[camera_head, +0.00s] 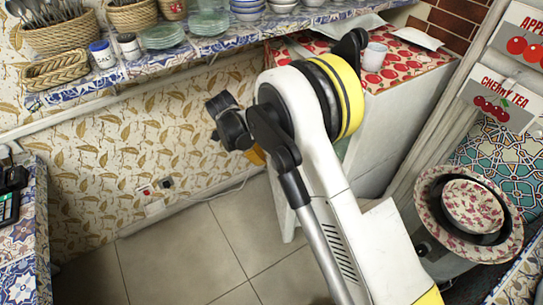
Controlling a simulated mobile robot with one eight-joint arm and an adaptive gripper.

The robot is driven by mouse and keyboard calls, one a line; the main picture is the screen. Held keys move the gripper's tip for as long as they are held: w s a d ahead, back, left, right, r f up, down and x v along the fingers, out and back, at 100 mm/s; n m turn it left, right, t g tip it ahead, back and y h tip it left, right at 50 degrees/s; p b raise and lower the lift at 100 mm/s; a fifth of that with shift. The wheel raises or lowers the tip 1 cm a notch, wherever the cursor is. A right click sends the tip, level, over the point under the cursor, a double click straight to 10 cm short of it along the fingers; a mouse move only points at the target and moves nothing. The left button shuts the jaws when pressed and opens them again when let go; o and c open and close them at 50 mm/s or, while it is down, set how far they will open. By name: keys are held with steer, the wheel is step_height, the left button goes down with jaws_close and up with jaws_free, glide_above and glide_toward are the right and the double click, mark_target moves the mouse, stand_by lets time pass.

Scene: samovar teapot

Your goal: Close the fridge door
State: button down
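The fridge (388,134) is a white box right of centre, with a red-and-white cherry-patterned cover on top. Its front is largely hidden behind my arm. A narrow pale panel (283,207), which looks like part of the fridge door standing open, shows left of my arm and reaches down to the floor. A pale green strip shows between my arm and the fridge body. My gripper (224,118) appears as a black shape left of the yellow-ringed joint, in front of the leaf-patterned wall. I cannot tell whether its fingers are apart, and it holds nothing visible.
A tiled shelf (220,45) with baskets, bowls and plates runs along the wall above. A tiled counter (20,270) is at left. A patterned bowl (472,207) and cherry signs are at right. Tiled floor (185,250) is clear at centre-left.

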steer(key=w+d+f+b, duration=0.1)
steer(key=d+f+b, duration=0.4)
steer(key=d+f, duration=0.2)
steer(key=shift+d+f, duration=0.15)
steer(key=shift+f, duration=0.5)
steer(key=shift+w, duration=0.1)
